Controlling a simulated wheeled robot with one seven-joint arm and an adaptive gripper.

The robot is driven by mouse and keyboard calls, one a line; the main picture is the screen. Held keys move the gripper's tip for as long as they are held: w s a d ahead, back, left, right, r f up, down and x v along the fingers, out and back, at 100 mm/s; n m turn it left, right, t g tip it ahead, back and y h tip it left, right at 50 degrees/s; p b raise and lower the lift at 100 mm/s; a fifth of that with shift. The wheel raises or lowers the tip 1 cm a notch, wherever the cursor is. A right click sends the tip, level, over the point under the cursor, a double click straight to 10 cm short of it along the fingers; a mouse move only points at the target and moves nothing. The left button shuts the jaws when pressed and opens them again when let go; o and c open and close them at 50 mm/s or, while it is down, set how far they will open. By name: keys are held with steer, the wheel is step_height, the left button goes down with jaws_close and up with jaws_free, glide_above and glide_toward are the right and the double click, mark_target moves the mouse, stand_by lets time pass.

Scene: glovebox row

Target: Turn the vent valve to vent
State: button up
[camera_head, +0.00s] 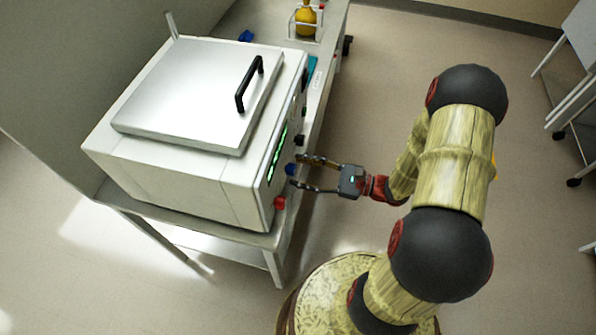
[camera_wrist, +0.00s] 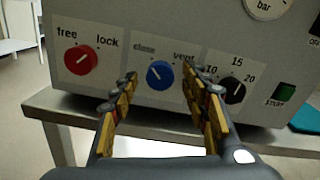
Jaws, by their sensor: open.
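The vent valve is a blue knob (camera_wrist: 160,74) on the front panel, under the labels "close" and "vent". Its white pointer line tilts toward the upper left, to the "close" side. The blue knob also shows in the head view (camera_head: 291,169). My gripper (camera_wrist: 160,84) is open in front of the panel, one finger on each side of the blue knob. The fingers appear apart from the knob; their exact distance from the panel is hard to tell. In the head view my gripper (camera_head: 297,172) reaches the panel from the right.
A red knob (camera_wrist: 80,60) marked "free" and "lock" is left of the blue one. A black dial (camera_wrist: 233,90) and a green START button (camera_wrist: 285,92) are on the right. The white box (camera_head: 170,175) stands on a table (camera_head: 256,240). Open floor lies right of it.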

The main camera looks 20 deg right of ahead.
steer(key=shift+w+a, duration=0.4)
steer(key=shift+a, duration=0.15)
steer(key=shift+c, duration=1.3)
steer(key=c, duration=0.9)
